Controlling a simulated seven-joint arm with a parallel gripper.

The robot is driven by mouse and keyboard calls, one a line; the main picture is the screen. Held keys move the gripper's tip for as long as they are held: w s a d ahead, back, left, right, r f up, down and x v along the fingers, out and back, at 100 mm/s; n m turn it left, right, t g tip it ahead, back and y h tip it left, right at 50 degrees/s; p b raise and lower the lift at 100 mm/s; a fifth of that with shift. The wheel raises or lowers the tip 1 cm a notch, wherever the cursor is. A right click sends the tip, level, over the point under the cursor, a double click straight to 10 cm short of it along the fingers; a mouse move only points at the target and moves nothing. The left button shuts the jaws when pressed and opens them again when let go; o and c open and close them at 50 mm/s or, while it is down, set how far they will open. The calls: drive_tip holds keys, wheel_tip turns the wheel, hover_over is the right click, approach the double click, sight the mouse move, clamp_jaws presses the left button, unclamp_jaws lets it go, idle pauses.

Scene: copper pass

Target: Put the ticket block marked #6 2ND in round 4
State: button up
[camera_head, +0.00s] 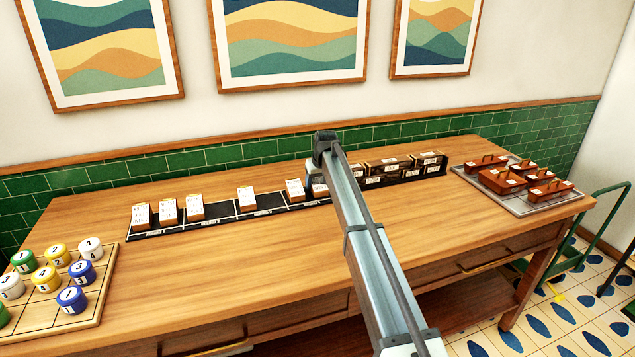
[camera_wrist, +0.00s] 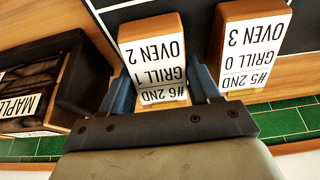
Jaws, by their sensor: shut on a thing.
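The ticket block marked #6 2ND (camera_wrist: 153,52) is a wooden block with a white face reading GRILL 1, OVEN 2, upside down in the wrist view. My gripper (camera_wrist: 162,86) is shut on it, one blue-grey finger on each side. In the head view the held block (camera_head: 318,189) is partly hidden by my arm, at the right end of a black rail (camera_head: 225,217) divided into sections. I cannot tell whether it touches the rail. The rail's section labels are too small to read, so round 4 cannot be picked out.
The block marked #5 2ND (camera_wrist: 252,45) stands close beside the held one. Several other ticket blocks (camera_head: 194,208) stand along the rail. Dark labelled boxes (camera_head: 400,167) are close on the other side. The table front is clear.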

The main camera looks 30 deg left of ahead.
drive_tip(key=shift+f, duration=0.1)
drive_tip(key=o, duration=1.1)
drive_tip(key=v, duration=1.2)
drive_tip(key=shift+w, duration=0.1)
